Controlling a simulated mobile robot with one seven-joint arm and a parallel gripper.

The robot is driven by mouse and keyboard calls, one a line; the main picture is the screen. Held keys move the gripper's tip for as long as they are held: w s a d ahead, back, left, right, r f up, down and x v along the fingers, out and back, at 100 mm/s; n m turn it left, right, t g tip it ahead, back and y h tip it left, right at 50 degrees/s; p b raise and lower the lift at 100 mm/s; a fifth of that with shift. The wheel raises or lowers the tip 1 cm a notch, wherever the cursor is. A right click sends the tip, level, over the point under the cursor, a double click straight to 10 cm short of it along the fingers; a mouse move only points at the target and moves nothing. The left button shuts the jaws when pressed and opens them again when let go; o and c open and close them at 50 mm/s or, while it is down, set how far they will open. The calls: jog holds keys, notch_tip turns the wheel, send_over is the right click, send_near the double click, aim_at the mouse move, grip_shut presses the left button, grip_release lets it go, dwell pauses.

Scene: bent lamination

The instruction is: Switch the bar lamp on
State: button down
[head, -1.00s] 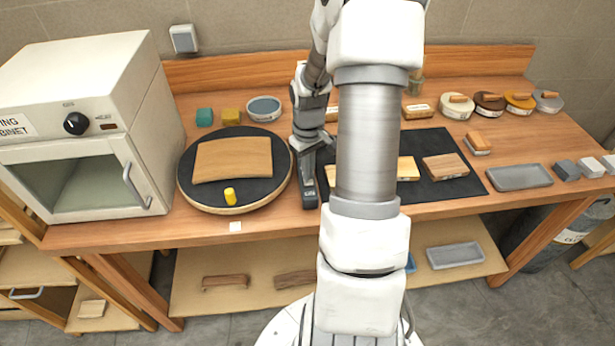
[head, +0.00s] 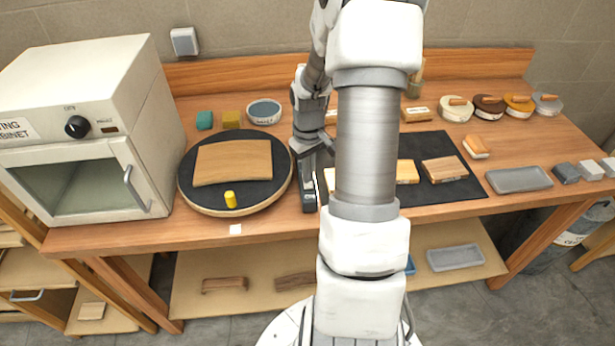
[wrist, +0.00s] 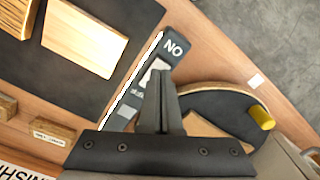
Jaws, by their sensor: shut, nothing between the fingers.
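The bar lamp (head: 308,203) is a narrow dark bar on the bench, between the round turntable and the black mat. In the wrist view the bar lamp (wrist: 178,48) shows an "ON" label at one end and a pale rocker switch beside it. A bright white strip runs along its mat-side edge. My gripper (wrist: 160,75) is shut and empty, with its fingertips over the pale switch and partly hiding it. I cannot tell whether they touch it. In the head view my gripper (head: 309,160) is above the lamp, partly hidden by my arm.
The turntable (head: 270,190) with a curved wooden sheet and a yellow knob stands close on the left. The black mat (head: 465,190) with wooden blocks lies on the right. A white cabinet (head: 90,75) stands at the far left, and a grey tray (head: 519,180) at the right.

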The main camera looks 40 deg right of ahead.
aim_at(308, 185)
notch_tip(308, 185, up, 6)
jog(key=p, duration=0.3)
jog(key=shift+f+p, duration=0.15)
jog(key=shift+p, duration=0.25)
